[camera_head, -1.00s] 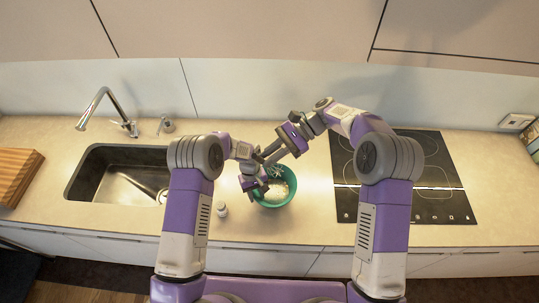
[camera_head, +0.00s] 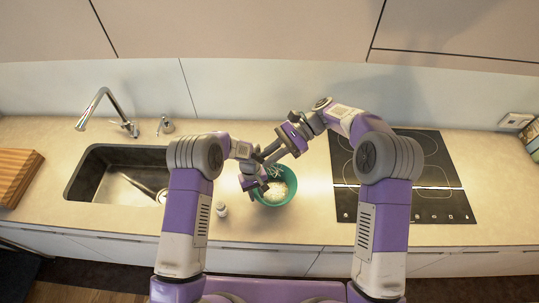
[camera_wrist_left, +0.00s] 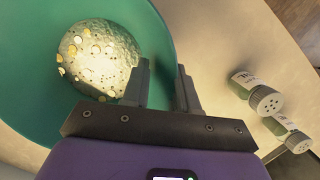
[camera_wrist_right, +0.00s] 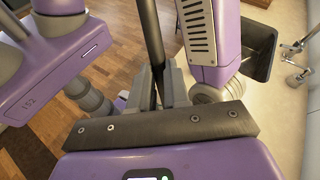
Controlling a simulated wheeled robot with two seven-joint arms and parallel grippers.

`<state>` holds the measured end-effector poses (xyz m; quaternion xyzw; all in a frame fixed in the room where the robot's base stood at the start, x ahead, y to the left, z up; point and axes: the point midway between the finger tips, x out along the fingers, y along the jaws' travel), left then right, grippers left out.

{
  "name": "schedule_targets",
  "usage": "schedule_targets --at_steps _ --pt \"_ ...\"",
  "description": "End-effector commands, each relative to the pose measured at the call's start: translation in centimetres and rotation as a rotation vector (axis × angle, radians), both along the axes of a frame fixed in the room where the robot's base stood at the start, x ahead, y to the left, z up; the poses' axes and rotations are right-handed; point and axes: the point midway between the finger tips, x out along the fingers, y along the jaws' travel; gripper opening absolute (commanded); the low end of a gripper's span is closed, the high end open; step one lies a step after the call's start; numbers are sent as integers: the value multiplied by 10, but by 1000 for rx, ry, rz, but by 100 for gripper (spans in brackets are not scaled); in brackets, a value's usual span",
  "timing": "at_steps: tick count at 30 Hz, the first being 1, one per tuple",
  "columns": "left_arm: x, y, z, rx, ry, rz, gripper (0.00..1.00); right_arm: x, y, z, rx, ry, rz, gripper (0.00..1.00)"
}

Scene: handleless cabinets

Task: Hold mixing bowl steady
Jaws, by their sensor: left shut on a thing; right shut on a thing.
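The teal mixing bowl (camera_head: 292,197) stands on the counter between the sink and the cooktop. It holds a pale, lumpy mixture with yellowish bits (camera_wrist_left: 100,58), which fills part of the left wrist view. My left gripper (camera_head: 264,187) is at the bowl's left side. In the left wrist view its fingers (camera_wrist_left: 165,88) are shut on the bowl's rim. My right gripper (camera_head: 266,156) is above and behind the bowl, shut on a dark, thin-handled tool (camera_wrist_right: 153,35). Thin wires, probably the tool's head, show over the bowl; its lower end is unclear.
The sink (camera_head: 120,178) is to the left, the black cooktop (camera_head: 440,205) to the right. A wooden board (camera_head: 18,175) is at far left. Counter right of the bowl is clear.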

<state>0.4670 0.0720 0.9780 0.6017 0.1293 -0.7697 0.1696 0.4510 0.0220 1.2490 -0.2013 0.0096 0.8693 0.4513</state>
Motion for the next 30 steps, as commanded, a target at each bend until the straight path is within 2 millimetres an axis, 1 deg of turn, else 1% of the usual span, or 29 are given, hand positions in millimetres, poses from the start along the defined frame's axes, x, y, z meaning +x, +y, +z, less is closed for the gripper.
schedule_targets --at_steps 1,3,4,9,10,17,20,23,27,30 --pt "-7 6 -7 14 21 -2 0 0 0 0 0 0 0 0" --pt "-7 6 -7 13 22 -2 0 0 0 0 0 0 0 0" --pt "-7 6 -7 13 22 -2 30 0 0 0 0 0 0 0" --pt "-5 5 -5 10 15 -2 56 0 0 0 0 0 0 0" --pt "-5 4 -5 9 15 -2 58 0 0 0 0 0 0 0" --pt "-4 3 -3 6 11 -1 58 0 0 0 0 0 0 0" --pt "-2 3 1 5 8 -1 58 0 0 -1 0 0 0 0" --pt "2 4 14 6 5 -1 58 0 0 -3 0 0 0 0" --pt "7 7 38 5 6 0 58 0 0 -2 0 0 0 0" --pt "10 9 53 6 7 0 58 0 0 -2 0 0 0 0"
